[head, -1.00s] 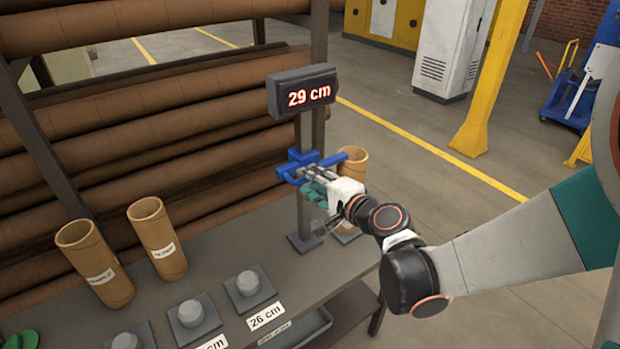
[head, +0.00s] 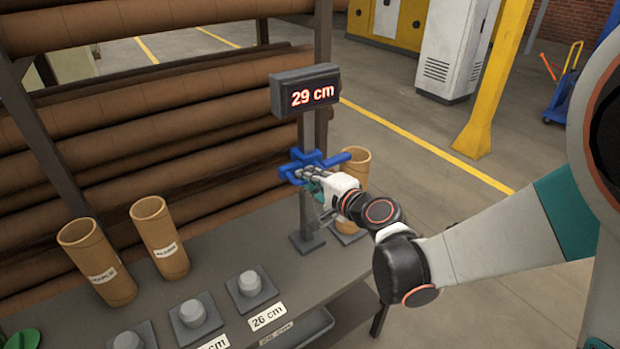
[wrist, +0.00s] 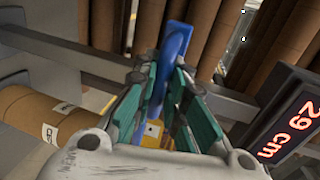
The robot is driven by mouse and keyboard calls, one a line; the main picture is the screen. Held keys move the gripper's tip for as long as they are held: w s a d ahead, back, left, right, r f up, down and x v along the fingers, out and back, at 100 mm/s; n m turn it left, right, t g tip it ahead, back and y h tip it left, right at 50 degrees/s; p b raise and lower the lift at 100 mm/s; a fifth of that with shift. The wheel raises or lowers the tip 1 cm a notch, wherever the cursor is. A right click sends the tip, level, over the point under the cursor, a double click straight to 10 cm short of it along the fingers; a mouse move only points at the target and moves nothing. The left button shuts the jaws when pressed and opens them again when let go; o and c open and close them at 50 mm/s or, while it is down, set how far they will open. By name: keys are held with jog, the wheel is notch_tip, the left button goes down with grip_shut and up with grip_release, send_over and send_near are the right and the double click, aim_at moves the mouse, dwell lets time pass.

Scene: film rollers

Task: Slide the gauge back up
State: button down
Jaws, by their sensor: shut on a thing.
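The gauge has a blue slider (head: 305,163) on an upright grey post (head: 307,215), below a dark display (head: 305,91) that reads 29 cm. My gripper (head: 315,176) is at the slider, with its fingers shut on the slider's blue handle. In the wrist view the blue handle (wrist: 177,55) stands between my two teal finger pads (wrist: 168,100). The display (wrist: 290,120) shows at the right there. A cardboard tube (head: 356,165) stands at the gauge, under the slider's blue arm and partly hidden behind my wrist.
Two labelled cardboard tubes (head: 96,262) (head: 160,238) stand on the grey bench (head: 225,262) at left. Several pegs on square bases, one (head: 250,284) by a 26 cm label, line the front. Long brown rollers (head: 170,130) fill the rack behind. Open floor lies right.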

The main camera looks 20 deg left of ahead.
notch_tip(320, 180, up, 7)
jog(key=p, duration=0.4)
jog(key=shift+w+r, duration=0.1)
jog(key=shift+w, duration=0.05)
jog(key=c, duration=1.8)
grip_release()
jog(key=shift+r, duration=0.1)
jog(key=shift+o, duration=1)
jog(key=shift+s+r, duration=0.1)
jog(key=shift+s, duration=0.1)
jog(key=shift+w, duration=0.1)
